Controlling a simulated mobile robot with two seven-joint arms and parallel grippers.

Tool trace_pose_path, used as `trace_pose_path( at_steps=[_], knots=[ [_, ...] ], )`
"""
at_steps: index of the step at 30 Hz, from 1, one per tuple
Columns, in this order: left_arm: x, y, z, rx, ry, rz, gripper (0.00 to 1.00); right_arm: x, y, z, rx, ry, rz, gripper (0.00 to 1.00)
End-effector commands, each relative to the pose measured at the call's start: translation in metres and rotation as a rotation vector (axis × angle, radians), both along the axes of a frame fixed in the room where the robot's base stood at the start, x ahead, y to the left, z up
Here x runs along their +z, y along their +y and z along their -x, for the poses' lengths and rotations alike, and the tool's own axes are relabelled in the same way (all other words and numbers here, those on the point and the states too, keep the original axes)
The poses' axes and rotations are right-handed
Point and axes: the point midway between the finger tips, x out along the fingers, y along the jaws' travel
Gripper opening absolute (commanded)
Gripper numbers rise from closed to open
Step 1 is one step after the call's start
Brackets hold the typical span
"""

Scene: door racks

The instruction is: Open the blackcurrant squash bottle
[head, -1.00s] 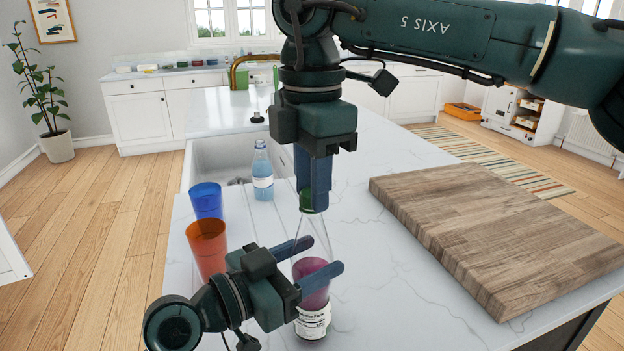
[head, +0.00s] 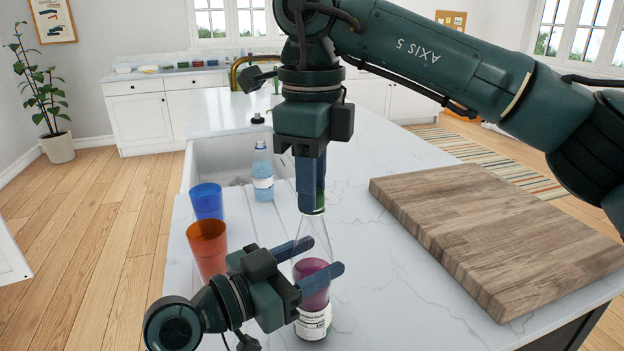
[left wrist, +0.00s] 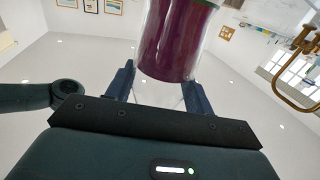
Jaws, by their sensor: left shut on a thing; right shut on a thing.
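The blackcurrant squash bottle (head: 311,272) is clear, with purple liquid and a white label, and stands upright on the counter. In the left wrist view its purple body (left wrist: 178,40) lies between the fingers. My left gripper (head: 322,258) is shut around the bottle's body from the left. My right gripper (head: 312,200) points straight down and is shut on the green cap (head: 320,200) at the top of the neck. The fingers hide most of the cap, so I cannot tell whether it is loose on the neck.
An orange cup (head: 207,248) and a blue cup (head: 207,201) stand left of the bottle. A blue bottle (head: 263,172) stands behind, near the sink (head: 222,160). A thick wooden board (head: 490,235) covers the counter's right side. Bare counter lies between board and bottle.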

Motion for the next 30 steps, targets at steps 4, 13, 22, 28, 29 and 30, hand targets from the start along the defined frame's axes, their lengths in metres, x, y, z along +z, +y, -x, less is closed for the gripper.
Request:
trace_pose_path(
  at_steps=[4, 13, 22, 28, 29, 30],
  knots=[
    [-0.0003, 0.0001, -0.0001, 0.0, 0.001, -0.001, 0.0, 0.0001, 0.0, 0.0001, 0.341, 0.0, 0.0, 0.0],
    [-0.0003, 0.0001, -0.0001, 0.0, 0.001, -0.001, 0.0, 0.0008, -0.0001, 0.0001, 1.04, 0.001, -0.001, 0.0],
    [-0.0003, 0.0001, 0.0001, 0.0, 0.001, -0.001, 0.0, 0.0011, 0.0, 0.0002, 1.735, 0.002, -0.001, 0.0],
    [-0.0003, 0.0001, 0.0001, 0.0, 0.001, -0.001, 0.0, 0.0014, -0.0001, 0.0002, 2.098, 0.002, 0.0, 0.0],
    [-0.0003, 0.0001, 0.0001, 0.0, 0.001, -0.001, 0.0, 0.0015, -0.0001, 0.0002, 2.132, 0.002, -0.001, 0.0],
    [-0.0003, 0.0, 0.0, 0.0, 0.001, -0.001, 0.0, 0.0015, -0.0001, 0.0002, 2.167, 0.002, -0.001, 0.0]
  ],
)
